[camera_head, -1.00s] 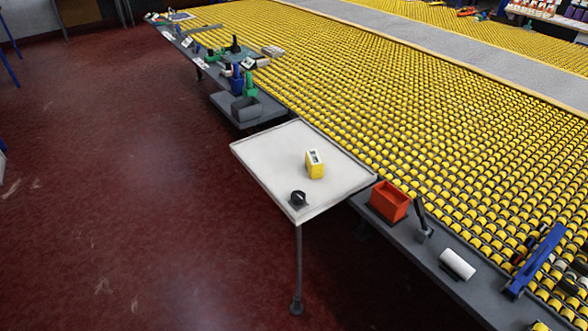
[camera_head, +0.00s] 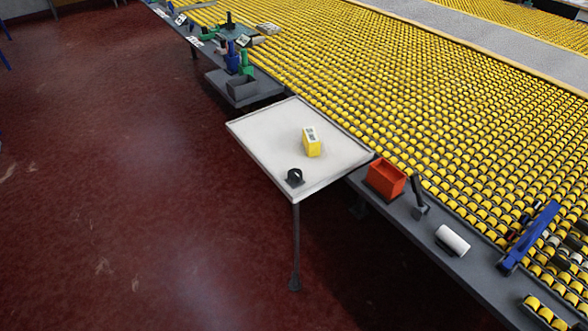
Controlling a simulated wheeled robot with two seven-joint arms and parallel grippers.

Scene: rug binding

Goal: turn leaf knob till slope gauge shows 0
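A white leaf (camera_head: 270,142) with a raised rim juts out from the grey ledge, held up by a dark leg (camera_head: 296,245). A black knob (camera_head: 294,177) sits at its near corner, above the leg. A yellow slope gauge (camera_head: 312,147) with a pale top and a small dark display stands on the leaf, right of its middle. The reading is too small to make out. Neither of my grippers is in view.
An orange bin (camera_head: 386,179), a dark upright tool (camera_head: 418,198), a white roll (camera_head: 452,240) and a blue bar (camera_head: 530,237) lie along the ledge at right. The dark red floor at left is clear.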

